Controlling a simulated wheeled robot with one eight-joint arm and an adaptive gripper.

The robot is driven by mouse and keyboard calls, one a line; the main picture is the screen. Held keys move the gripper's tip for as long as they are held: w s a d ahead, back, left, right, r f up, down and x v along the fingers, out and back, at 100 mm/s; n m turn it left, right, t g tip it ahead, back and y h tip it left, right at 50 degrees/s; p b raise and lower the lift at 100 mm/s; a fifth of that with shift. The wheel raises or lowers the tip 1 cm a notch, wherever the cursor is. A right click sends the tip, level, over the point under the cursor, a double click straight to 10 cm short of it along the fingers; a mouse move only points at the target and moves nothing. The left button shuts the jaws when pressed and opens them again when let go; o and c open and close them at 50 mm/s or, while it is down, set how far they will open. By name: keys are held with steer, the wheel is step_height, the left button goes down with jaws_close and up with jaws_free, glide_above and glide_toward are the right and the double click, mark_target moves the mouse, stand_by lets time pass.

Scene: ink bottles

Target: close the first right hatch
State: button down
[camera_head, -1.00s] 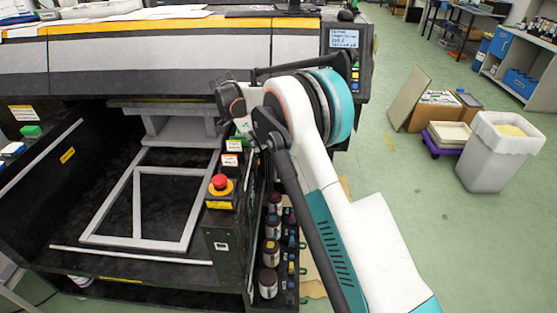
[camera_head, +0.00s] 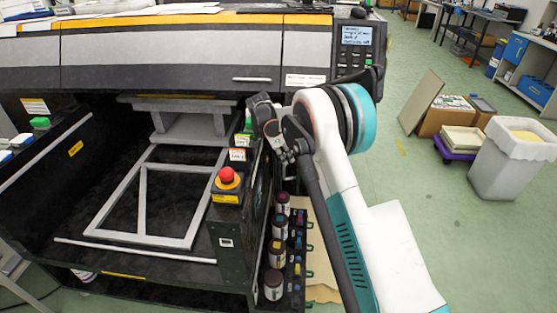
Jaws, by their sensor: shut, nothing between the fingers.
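The large printer (camera_head: 160,62) fills the left and upper part of the head view. The grey panel at the right of its front (camera_head: 252,60) has a light handle and lies flush. On the machine's right side, a narrow black rack holds several dark ink bottles (camera_head: 276,254), with a row of small dark fittings (camera_head: 298,243) beside them. I cannot tell which part is the first right hatch. My gripper (camera_head: 268,122) is a small dark shape at the arm's end, shut and empty, in front of the machine's right side above the rack. My arm hides part of that side.
A red emergency button (camera_head: 228,176) stands on the printer's right post. The white print frame (camera_head: 143,195) lies on the bed. A control panel (camera_head: 357,40) sticks out at upper right. Boxes (camera_head: 450,120) and a white bin (camera_head: 515,165) stand on the right; green floor between is free.

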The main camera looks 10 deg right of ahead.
steer(key=shift+d, duration=0.3)
